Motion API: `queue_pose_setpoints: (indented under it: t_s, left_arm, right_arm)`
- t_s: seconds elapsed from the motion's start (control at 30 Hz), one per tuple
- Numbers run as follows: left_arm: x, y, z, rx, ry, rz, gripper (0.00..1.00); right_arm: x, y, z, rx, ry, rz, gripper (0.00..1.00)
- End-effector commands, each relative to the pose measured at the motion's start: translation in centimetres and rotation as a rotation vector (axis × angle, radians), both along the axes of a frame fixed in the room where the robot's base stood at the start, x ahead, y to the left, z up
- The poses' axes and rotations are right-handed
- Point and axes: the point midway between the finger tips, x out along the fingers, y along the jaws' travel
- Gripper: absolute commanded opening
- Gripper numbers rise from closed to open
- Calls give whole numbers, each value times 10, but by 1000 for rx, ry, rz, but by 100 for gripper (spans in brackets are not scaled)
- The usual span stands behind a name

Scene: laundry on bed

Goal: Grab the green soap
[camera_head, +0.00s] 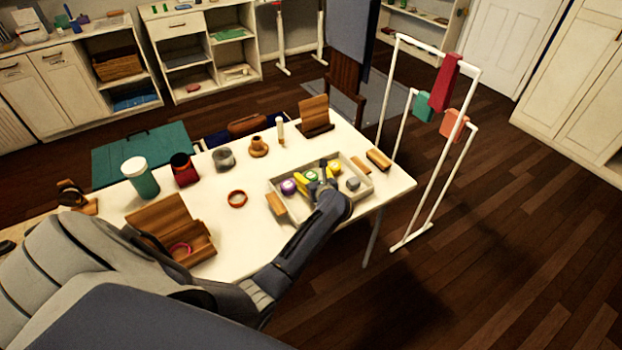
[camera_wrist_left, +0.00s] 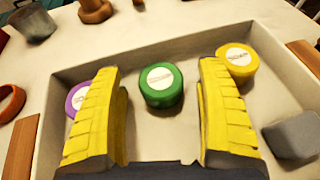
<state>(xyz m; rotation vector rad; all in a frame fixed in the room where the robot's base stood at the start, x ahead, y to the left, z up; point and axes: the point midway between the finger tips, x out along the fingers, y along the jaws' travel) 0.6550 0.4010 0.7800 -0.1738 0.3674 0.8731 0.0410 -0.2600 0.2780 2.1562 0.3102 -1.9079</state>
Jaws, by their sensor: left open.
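The green soap (camera_wrist_left: 161,86) is a round puck with a white label, lying in the white tray (camera_wrist_left: 64,82). In the head view the green soap (camera_head: 311,177) shows just beyond my left gripper (camera_head: 317,182). In the left wrist view my left gripper (camera_wrist_left: 161,115) has yellow ribbed fingers spread apart, with the green soap seen between and a little beyond their tips. Nothing is held. A purple soap (camera_wrist_left: 78,97) is partly hidden behind the left finger, and a yellow soap (camera_wrist_left: 237,62) lies behind the right finger. My right gripper is not in view.
A grey block (camera_wrist_left: 293,136) lies in the tray at right. Wooden blocks (camera_head: 276,204) flank the tray. An orange ring (camera_head: 237,198), a wooden stand (camera_head: 317,118) and cups stand on the white table (camera_head: 240,232). A white rack (camera_head: 432,190) stands at right.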

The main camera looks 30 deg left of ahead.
Motion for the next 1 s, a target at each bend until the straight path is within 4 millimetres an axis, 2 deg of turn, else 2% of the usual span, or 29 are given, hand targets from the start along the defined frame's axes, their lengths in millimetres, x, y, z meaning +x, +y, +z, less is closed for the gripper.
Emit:
queue_pose_setpoints:
  t_s: [0.2,0.7,1.0]
  left_arm:
    - [0,0,0,0,0,0,72]
    - [0,0,0,0,0,0,14]
    - [0,0,-1,0,2,1,12]
  right_arm:
    - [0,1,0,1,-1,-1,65]
    - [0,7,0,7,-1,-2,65]
    - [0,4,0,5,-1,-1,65]
